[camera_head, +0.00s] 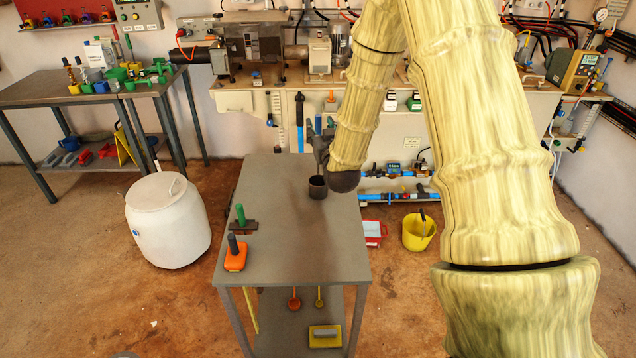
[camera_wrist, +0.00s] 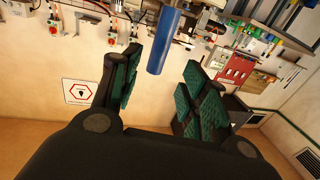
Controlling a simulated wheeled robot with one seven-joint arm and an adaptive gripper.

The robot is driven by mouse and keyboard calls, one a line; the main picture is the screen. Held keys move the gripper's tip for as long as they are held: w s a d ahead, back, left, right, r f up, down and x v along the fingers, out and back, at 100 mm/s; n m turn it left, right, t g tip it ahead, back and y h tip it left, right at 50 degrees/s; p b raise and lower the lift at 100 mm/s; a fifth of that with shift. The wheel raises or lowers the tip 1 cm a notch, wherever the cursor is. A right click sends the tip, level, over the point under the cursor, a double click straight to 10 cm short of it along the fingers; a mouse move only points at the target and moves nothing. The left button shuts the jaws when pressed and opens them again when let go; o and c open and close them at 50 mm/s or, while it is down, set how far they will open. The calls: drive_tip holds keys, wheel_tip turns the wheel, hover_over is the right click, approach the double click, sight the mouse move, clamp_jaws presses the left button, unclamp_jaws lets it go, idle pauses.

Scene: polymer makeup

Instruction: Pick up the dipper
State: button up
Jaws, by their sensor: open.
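The dipper appears to stand on the grey table, its dark round cup (camera_head: 318,188) resting on the top near the far right part. A blue handle end shows above my gripper (camera_head: 319,142) in the head view. The middle of the handle is hidden by my gripper in the head view.
The grey table (camera_head: 290,240) also holds a green-handled tool (camera_head: 241,216) and an orange block with a dark handle (camera_head: 235,255) at its left edge. A white barrel (camera_head: 168,225) stands left. A yellow bucket (camera_head: 418,235) stands right. A crowded bench (camera_head: 235,100) lies behind.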

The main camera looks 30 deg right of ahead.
sight(319, 122)
drive_tip(key=shift+d+p+x, duration=0.15)
drive_tip(key=shift+p+x, duration=0.45)
drive_tip(key=shift+x, duration=0.75)
drive_tip(key=shift+d+p+x, duration=0.15)
drive_tip(key=shift+p+x, duration=0.4)
drive_tip(key=shift+x, duration=0.85)
drive_tip(key=shift+s+f, duration=0.1)
drive_tip(key=shift+f, duration=0.05)
clamp_jaws()
